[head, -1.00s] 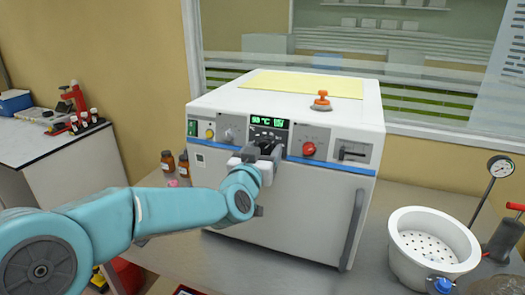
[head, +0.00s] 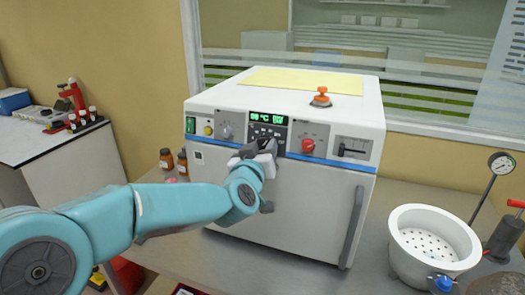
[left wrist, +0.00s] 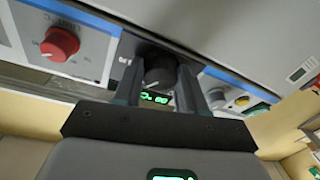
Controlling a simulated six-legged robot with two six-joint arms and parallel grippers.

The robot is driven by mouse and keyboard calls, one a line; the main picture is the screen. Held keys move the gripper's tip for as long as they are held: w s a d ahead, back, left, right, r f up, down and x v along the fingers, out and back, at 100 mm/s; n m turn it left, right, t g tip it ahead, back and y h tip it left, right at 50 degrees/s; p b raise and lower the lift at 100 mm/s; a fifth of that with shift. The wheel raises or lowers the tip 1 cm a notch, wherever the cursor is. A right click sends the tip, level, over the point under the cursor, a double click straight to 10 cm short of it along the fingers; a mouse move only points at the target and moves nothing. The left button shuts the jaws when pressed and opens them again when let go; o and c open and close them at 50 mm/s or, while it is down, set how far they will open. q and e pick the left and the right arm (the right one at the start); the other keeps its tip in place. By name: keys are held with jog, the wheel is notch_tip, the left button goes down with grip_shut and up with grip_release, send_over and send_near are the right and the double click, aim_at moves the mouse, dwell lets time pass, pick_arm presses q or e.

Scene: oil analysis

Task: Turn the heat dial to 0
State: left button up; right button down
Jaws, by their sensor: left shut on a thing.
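The white oven-like machine (head: 300,210) stands on the bench with a green-lit display (head: 268,118) that appears to read about 08 °C. My left gripper (head: 262,148) is at its front panel, just below the display. In the left wrist view, the fingers (left wrist: 160,85) are shut on a black dial (left wrist: 157,68), one on each side. The gripper mostly hides this dial in the head view. The display also shows in the left wrist view (left wrist: 155,97), upside down. My right gripper is not in view.
A red knob (head: 308,146) sits right of the gripper, a grey knob (head: 226,132) left of it. A slider (head: 354,150) and door handle (head: 352,228) are further right. A white perforated pot (head: 432,245) and brown bottles (head: 167,160) stand on the bench.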

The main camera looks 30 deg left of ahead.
pick_arm(q)
jog(key=n+g+y, duration=0.1)
jog(key=n, duration=0.4)
jog(key=shift+r, duration=0.2)
jog(key=n+g+p, duration=0.1)
jog(key=n, duration=0.5)
jog(key=shift+r, duration=0.1)
jog(key=n+p, duration=0.1)
jog(key=n, duration=0.2)
jog(key=n+g+p, duration=0.1)
jog(key=n, duration=0.2)
jog(key=shift+g+h, duration=0.3)
jog(key=n, duration=0.3)
jog(key=shift+h+p, duration=0.4)
jog(key=shift+n, duration=0.8)
jog(key=shift+g, duration=0.3)
jog(key=o, duration=0.9)
jog(key=shift+o, duration=0.8)
jog(key=shift+s+r, duration=0.1)
jog(key=shift+s, duration=0.1)
